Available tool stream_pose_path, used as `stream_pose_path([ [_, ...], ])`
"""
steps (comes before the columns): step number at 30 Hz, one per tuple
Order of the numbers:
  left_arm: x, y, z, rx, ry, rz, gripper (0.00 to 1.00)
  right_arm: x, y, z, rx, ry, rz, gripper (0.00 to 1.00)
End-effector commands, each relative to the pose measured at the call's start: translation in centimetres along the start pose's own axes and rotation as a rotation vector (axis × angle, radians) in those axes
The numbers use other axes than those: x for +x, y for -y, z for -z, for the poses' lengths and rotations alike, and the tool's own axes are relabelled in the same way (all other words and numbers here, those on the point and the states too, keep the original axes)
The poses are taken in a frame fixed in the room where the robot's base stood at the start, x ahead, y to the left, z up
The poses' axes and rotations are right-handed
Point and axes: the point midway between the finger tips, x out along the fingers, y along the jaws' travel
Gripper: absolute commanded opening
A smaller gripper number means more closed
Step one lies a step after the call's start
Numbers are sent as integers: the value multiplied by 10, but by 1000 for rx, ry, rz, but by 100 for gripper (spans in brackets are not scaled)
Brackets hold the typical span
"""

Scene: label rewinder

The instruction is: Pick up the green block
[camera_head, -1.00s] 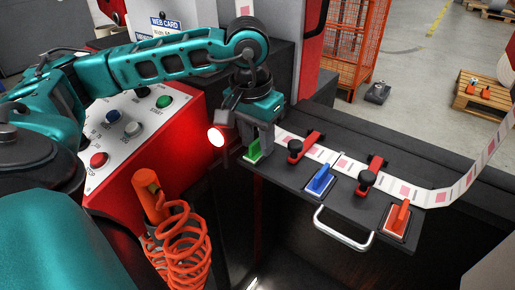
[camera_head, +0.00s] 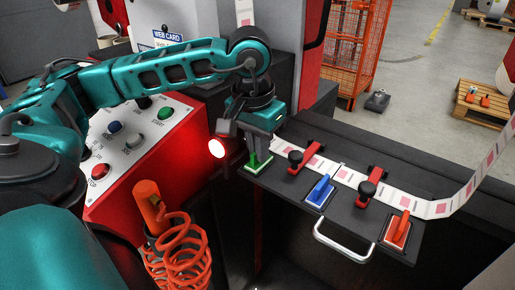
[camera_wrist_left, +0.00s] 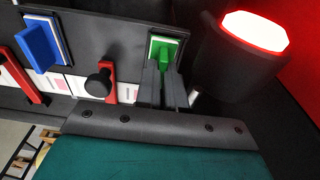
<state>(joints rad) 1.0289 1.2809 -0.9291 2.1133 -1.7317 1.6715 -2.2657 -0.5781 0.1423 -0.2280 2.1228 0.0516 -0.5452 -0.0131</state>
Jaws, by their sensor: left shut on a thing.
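The green block (camera_head: 256,165) sits at the left end of the dark shelf, on a white-edged base. It also shows in the left wrist view (camera_wrist_left: 165,49), upright between the finger ends. My left gripper (camera_head: 258,153) points down and is shut on the green block's upright part; the fingers hide some of it in the head view. In the left wrist view the grey fingers (camera_wrist_left: 163,85) reach up to the block. The block's base appears to be still at the shelf surface. My right gripper is not in view.
A blue block (camera_head: 322,189) and a red-orange block (camera_head: 398,230) stand farther right on the shelf (camera_head: 285,190). Two red clamps with black knobs (camera_head: 296,157) hold the label strip behind. A lit red lamp (camera_head: 217,148) is close left of the gripper. Orange coiled hose (camera_head: 175,255) hangs in front.

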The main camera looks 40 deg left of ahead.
Motion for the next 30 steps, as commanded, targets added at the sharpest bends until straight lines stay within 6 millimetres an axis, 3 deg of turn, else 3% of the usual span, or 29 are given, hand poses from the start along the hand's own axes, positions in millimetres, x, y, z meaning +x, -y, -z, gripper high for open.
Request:
stream_pose_path([
  [14,-72,-1,9,0,-1,-1,0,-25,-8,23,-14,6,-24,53],
  [30,-64,-133,8,7,-1,-4,0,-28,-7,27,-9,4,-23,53],
])
